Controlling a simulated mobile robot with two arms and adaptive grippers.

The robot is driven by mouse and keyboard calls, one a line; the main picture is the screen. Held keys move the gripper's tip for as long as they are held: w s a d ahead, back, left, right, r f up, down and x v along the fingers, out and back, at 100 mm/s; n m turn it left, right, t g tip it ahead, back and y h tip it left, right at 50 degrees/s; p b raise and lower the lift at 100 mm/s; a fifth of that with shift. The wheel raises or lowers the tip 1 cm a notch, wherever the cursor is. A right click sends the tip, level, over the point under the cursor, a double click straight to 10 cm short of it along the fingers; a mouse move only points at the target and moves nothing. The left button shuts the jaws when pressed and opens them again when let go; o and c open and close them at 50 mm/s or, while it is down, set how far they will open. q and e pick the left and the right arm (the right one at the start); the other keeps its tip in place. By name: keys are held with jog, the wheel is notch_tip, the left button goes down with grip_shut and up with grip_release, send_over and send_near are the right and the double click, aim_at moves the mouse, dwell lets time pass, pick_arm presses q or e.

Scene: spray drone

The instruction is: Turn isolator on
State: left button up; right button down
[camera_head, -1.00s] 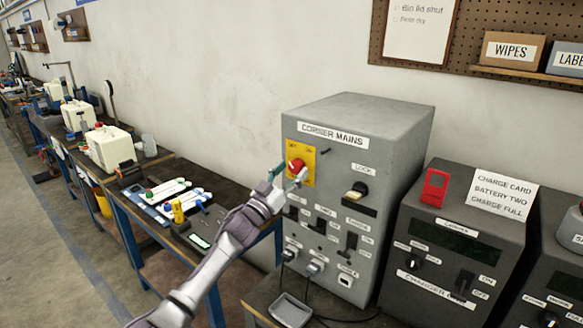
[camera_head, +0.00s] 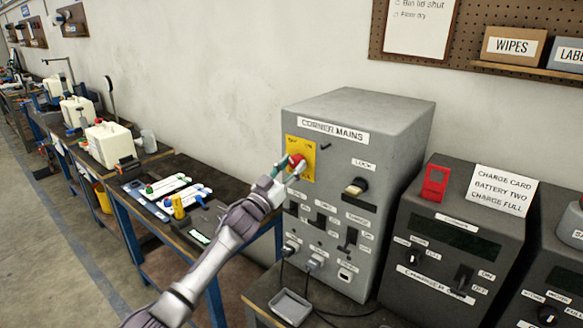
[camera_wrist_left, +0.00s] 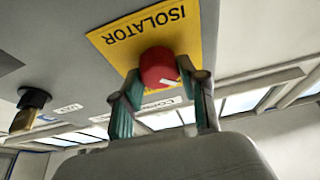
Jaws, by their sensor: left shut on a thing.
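The isolator is a red knob (camera_head: 296,160) on a yellow plate (camera_head: 307,170) at the upper left of the grey CORNER MAINS box (camera_head: 380,125). In the left wrist view the knob (camera_wrist_left: 158,68) sits below the upside-down word ISOLATOR on the plate (camera_wrist_left: 185,25), with a small white mark on its face. My left gripper (camera_head: 287,168) is at the knob, its fingers on either side, shut on it. The gripper's fingers (camera_wrist_left: 160,95) also show in the left wrist view. My right gripper is not in view.
A LOCK switch (camera_head: 356,187) and several smaller switches sit on the same box. A dark charger box (camera_head: 455,240) with a red tag (camera_head: 435,182) stands to the right. A small grey tray (camera_head: 290,307) lies in front. Workbenches with white containers (camera_head: 108,145) run off left.

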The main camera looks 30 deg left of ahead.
pick_arm(q)
jog(key=m+h+b, duration=0.1)
jog(key=m+h, duration=0.1)
jog(key=m, duration=0.1)
jog(key=shift+a+m, duration=0.1)
jog(key=shift+m, duration=0.3)
jog(key=m+g+h, duration=0.1)
jog(key=m, duration=0.1)
jog(key=shift+m+b, duration=0.35)
jog(key=shift+m, duration=0.05)
jog(key=m+g+h, duration=0.1)
jog(key=m+h, duration=0.1)
jog(key=m, duration=0.1)
jog(key=shift+m, duration=0.3)
jog(key=m+g, duration=0.1)
jog(key=m, duration=0.2)
jog(key=shift+a+r+h, duration=0.1)
jog(key=shift+h, duration=0.3)
jog(key=m+g, duration=0.1)
jog(key=m, duration=0.1)
jog(key=m+g+p, duration=0.1)
jog(key=m, duration=0.2)
jog(key=shift+r+h, duration=0.15)
jog(key=shift+h, duration=0.15)
jog(key=shift+m+g+p, duration=0.7)
jog(key=shift+m, duration=1)
jog(key=o, duration=1.1)
jog(key=shift+o, duration=0.2)
